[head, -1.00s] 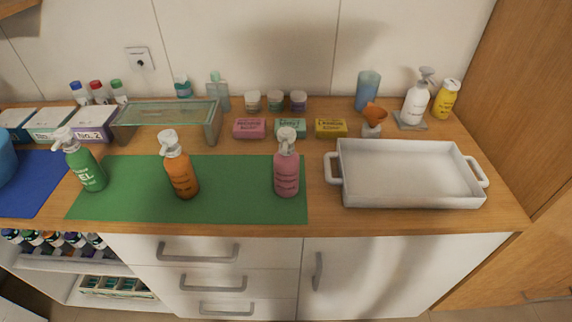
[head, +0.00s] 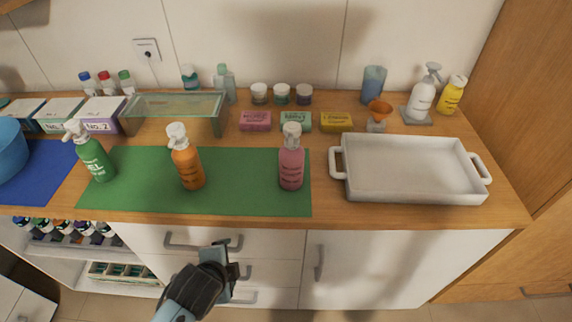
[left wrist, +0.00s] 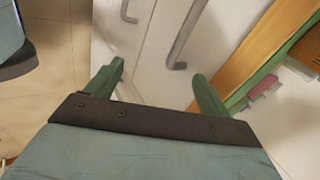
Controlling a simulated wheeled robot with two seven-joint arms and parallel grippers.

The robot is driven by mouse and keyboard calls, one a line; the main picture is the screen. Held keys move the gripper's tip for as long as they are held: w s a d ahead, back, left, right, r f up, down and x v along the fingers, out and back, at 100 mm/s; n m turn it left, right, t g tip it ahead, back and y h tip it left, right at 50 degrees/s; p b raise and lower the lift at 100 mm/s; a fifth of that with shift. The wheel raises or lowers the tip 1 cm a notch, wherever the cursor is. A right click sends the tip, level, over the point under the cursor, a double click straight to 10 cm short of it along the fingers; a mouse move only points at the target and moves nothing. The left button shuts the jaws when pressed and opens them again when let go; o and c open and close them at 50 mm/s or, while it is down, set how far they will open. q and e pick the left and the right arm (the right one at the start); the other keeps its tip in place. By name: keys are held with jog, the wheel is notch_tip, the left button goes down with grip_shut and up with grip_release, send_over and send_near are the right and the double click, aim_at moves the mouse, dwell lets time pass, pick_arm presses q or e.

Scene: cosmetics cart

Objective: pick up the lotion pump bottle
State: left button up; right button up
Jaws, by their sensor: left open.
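Three pump bottles stand upright on the green mat (head: 235,192): a green one marked "GEL" (head: 96,160) at its left end, an orange one (head: 188,165) near the middle, and a pink one (head: 291,168) at the right. Their smaller labels are too small to read, so I cannot tell which is lotion. My left gripper (head: 238,272) is in front of the drawers, below the counter edge, apart from every bottle. In the left wrist view its fingers (left wrist: 158,72) are spread and empty.
A white tray (head: 408,195) fills the counter's right side. A glass riser (head: 175,104), small boxes and jars stand behind the mat. An orange funnel (head: 379,110) and a yellow bottle (head: 452,96) are at the back right. Drawer handles (head: 203,242) stick out near my left gripper.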

pick_arm(q)
jog(key=w+d+r+m+t, duration=0.3)
jog(key=w+d+r+m, duration=0.2)
jog(key=r+m, duration=0.4)
jog(key=m+t+h, duration=0.2)
jog(key=m+h, duration=0.1)
jog(key=m, duration=1)
send_near(288, 178)
jog(key=shift+s+a+f, duration=0.25)
jog(key=shift+a+f, duration=0.05)
jog(key=shift+f, duration=0.1)
jog(key=shift+w+d+r+m+t, duration=0.1)
jog(key=shift+d+m+t, duration=0.15)
jog(key=shift+m+t, duration=0.05)
jog(key=shift+w+d, duration=0.1)
jog(key=shift+w, duration=0.15)
jog(key=b+x, duration=0.1)
jog(key=x, duration=0.6)
jog(key=shift+w+d, duration=0.1)
jog(key=shift+w, duration=0.05)
jog(key=shift+b+x, duration=0.65)
jog(key=shift+x, duration=2.1)
jog(key=shift+r, duration=0.1)
jog(key=c, duration=1.2)
